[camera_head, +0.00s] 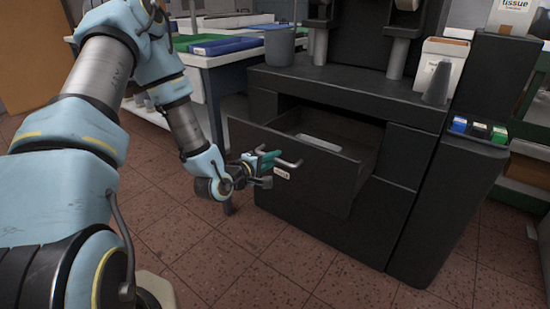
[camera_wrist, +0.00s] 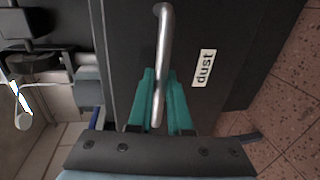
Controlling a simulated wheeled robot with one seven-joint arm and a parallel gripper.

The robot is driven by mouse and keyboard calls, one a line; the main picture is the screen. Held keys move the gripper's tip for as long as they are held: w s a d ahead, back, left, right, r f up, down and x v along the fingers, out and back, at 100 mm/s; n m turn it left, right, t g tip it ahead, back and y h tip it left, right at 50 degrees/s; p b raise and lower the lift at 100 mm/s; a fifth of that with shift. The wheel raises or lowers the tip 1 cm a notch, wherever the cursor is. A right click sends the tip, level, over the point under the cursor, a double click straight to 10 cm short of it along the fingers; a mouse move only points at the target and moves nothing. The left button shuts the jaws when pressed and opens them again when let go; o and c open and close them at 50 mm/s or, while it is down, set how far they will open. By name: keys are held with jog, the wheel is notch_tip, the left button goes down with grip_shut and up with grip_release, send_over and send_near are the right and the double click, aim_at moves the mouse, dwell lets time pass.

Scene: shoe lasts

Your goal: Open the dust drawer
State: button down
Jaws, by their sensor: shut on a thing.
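The dust drawer (camera_head: 305,160) is a black drawer in the dark cabinet, and it stands pulled out, with its open top and a pale item inside showing in the head view. Its front carries a white label reading "dust" (camera_wrist: 204,68). A metal bar handle (camera_wrist: 164,50) is fixed on the drawer front. My gripper (camera_head: 268,160) is at the handle's left part in the head view. In the wrist view its teal fingers (camera_wrist: 160,100) lie on either side of the bar, shut on it.
The dark cabinet (camera_head: 405,157) holds the drawer. A table (camera_head: 222,62) with blue and green trays stands at the back left. A tissue box (camera_head: 442,62) and small coloured boxes (camera_head: 478,130) sit at right. Tiled floor (camera_head: 330,275) before the drawer is clear.

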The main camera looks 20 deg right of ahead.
jog(key=shift+a, duration=0.1)
jog(key=c, duration=0.8)
grip_release()
jog(key=shift+c, duration=0.2)
jog(key=v, duration=1)
jog(key=shift+s+a+p, duration=0.2)
jog(key=shift+a+p, duration=0.1)
jog(key=shift+a, duration=0.05)
